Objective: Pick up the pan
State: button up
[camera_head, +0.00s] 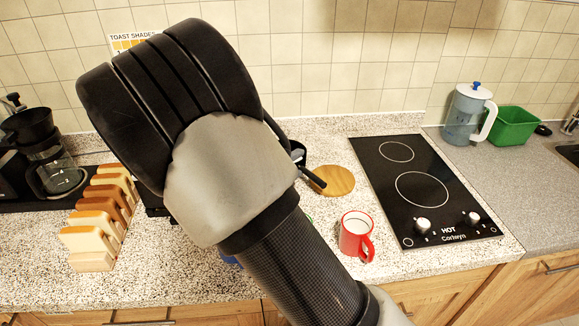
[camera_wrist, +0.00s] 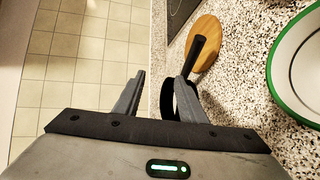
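The pan is mostly hidden behind my arm in the camera_head view. A black part of it (camera_head: 311,178) shows just right of the arm, over a round wooden board. In the camera_wrist view its black handle (camera_wrist: 198,58) reaches over the board, and a dark curved part of it shows behind and beside my right finger. My gripper (camera_wrist: 161,77) is open, its two fingers apart with nothing seen held between them. The right finger overlaps the pan near the handle's base; I cannot tell whether they touch. The fingers are hidden in the camera_head view.
The wooden board (camera_head: 336,180) lies left of the black hob (camera_head: 420,190). A red mug (camera_head: 356,236) stands in front. A toast rack (camera_head: 100,215) and coffee maker (camera_head: 45,155) are at left. A green-rimmed white dish (camera_wrist: 299,75) is near the gripper. The tiled wall (camera_wrist: 85,50) is close.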

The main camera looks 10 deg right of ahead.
jog(key=b, duration=0.1)
send_near(305, 173)
jog(key=x, duration=0.3)
jog(key=shift+w+d+f, duration=0.2)
jog(key=shift+w+f, duration=0.05)
jog(key=shift+w, duration=0.1)
jog(key=b+x, duration=0.1)
jog(key=x, duration=0.6)
jog(key=shift+w+d, duration=0.15)
jog(key=shift+w, duration=0.05)
grip_shut()
dwell(0.4)
